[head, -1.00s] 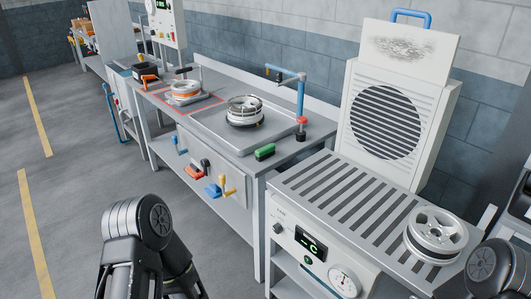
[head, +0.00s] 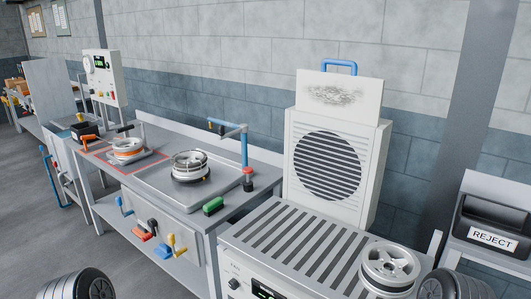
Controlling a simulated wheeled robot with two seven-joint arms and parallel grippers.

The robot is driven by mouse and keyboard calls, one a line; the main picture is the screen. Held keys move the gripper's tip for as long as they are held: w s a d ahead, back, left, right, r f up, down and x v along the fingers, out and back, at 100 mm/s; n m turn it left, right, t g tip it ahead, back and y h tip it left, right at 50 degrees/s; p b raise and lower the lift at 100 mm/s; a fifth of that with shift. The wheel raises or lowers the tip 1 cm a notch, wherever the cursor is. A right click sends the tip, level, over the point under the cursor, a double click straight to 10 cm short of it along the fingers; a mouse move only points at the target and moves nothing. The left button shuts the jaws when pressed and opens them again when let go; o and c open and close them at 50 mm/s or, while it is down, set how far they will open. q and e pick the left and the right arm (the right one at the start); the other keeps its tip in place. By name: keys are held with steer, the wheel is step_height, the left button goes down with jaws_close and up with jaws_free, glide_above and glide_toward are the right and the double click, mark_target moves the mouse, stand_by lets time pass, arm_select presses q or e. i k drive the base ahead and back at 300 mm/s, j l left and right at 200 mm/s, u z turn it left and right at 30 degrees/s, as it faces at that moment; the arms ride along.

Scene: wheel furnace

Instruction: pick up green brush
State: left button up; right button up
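The green brush (head: 213,206) lies on the front right edge of the metal workbench (head: 247,187), left of the slatted furnace table. It has a green top and a dark underside. My arms show only as dark rounded links at the bottom left and bottom right of the head view. Neither gripper can be seen, and both are away from the brush.
A blue-armed post (head: 244,150) stands behind the brush. The furnace table (head: 290,240) bears a silver wheel (head: 389,266). A reject bin (head: 493,239) is at right.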

mark_target(211, 207)
steer(key=j+z, duration=0.1)
steer(key=z, duration=0.25)
steer(key=i+j+z, duration=0.1)
steer(key=z, duration=0.25)
steer(key=j+z, duration=0.1)
steer(key=z, duration=0.25)
steer(key=j+z, duration=0.4)
steer(key=j, duration=0.7)
steer(key=j+z, duration=0.4)
steer(key=j, duration=0.7)
steer(key=k+j, duration=0.1)
steer(key=j, duration=0.45)
steer(key=k+j, duration=0.1)
steer(key=j, duration=0.4)
